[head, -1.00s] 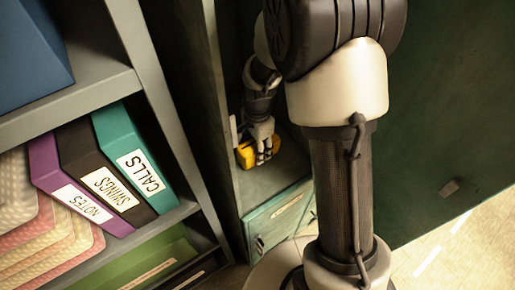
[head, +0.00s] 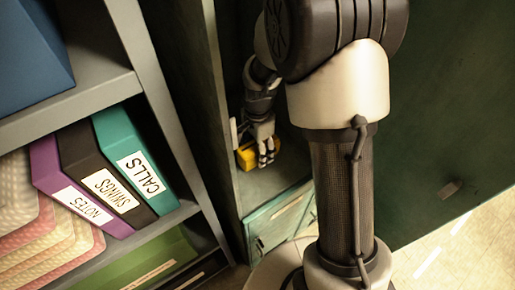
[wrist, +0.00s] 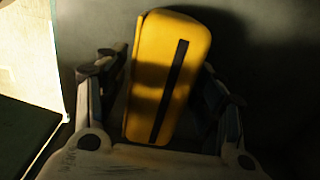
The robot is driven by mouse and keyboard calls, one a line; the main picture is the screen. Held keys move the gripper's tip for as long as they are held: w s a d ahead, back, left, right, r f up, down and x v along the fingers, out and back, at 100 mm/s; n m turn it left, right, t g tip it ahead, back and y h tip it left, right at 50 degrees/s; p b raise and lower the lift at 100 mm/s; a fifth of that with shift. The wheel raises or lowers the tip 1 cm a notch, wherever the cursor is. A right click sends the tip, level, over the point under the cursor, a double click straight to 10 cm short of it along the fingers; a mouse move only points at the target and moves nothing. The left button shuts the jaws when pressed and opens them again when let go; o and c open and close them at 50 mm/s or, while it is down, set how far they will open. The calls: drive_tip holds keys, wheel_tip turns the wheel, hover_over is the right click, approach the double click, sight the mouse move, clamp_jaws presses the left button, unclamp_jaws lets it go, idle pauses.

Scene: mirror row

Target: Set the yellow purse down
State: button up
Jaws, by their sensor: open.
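The yellow purse (head: 246,157) rests on a grey surface inside the green cabinet in the head view, partly hidden behind my gripper (head: 264,154). In the wrist view the yellow purse (wrist: 168,75) has a dark stripe down its face and lies between my two fingers. My gripper (wrist: 163,95) is open around it. A gap shows between the purse and the right finger; the left finger is close to its side, and I cannot tell whether it touches.
The cabinet's side wall (head: 226,100) stands close on the left of my gripper. A green drawer front (head: 278,215) is below. A grey shelf unit (head: 105,72) with labelled binders (head: 110,185) is further left. Floor is clear at the lower right (head: 470,245).

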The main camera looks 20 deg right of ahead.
wheel_tip(320, 180, up, 12)
drive_tip(key=p, duration=0.3)
drive_tip(key=shift+f, duration=0.2)
drive_tip(key=s+r+n+t, duration=0.2)
drive_tip(key=s+r+n, duration=0.5)
drive_tip(key=s, duration=0.3)
drive_tip(key=s+r+n+t, duration=0.2)
drive_tip(key=s+r+n, duration=0.5)
drive_tip(key=s, duration=0.4)
drive_tip(key=shift+s+t, duration=0.3)
drive_tip(key=shift+c, duration=0.6)
